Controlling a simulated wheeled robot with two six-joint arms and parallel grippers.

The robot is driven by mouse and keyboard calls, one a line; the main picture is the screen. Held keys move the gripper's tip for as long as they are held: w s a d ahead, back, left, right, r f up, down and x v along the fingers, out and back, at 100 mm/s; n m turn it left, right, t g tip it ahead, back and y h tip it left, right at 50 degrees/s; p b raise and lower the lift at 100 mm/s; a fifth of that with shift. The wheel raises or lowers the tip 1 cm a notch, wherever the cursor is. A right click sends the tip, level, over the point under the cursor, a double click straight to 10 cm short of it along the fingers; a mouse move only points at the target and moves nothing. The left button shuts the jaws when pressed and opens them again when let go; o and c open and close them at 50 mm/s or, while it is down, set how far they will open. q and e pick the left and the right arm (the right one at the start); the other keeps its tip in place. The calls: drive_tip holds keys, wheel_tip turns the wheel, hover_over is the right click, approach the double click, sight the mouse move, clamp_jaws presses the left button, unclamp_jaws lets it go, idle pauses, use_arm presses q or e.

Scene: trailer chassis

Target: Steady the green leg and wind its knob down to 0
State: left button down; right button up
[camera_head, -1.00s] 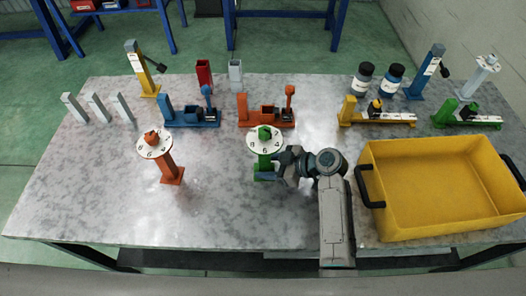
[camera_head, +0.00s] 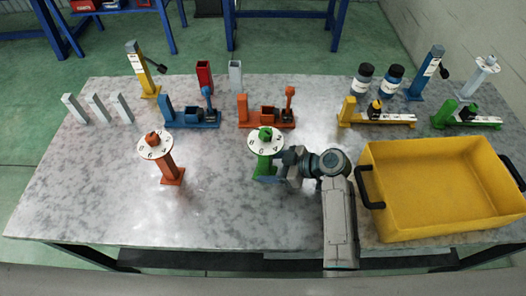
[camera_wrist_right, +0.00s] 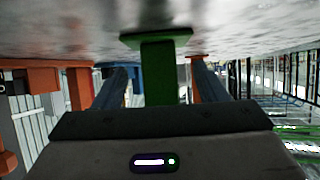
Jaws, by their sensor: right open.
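The green leg (camera_head: 264,166) stands on the table in the middle front, with a round white numbered dial (camera_head: 255,146) and a green knob (camera_head: 265,135) on top. The dial's digits are too small to read surely. My right gripper (camera_head: 275,174) is open and low at the green leg, coming in from the right just below the dial. My left gripper is not in view.
An orange leg (camera_head: 166,166) with a similar dial stands to the left. A yellow bin (camera_head: 384,228) fills the right front. Blue (camera_head: 190,118) and orange (camera_head: 268,118) fixtures stand behind the green leg. The table's front left is clear.

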drive_tip(key=shift+p+v, duration=1.15)
drive_tip(key=shift+v, duration=2.45)
drive_tip(key=shift+o, duration=0.4)
drive_tip(key=o, duration=0.5)
drive_tip(key=shift+o, duration=0.3)
wheel_tip(320, 180, up, 10)
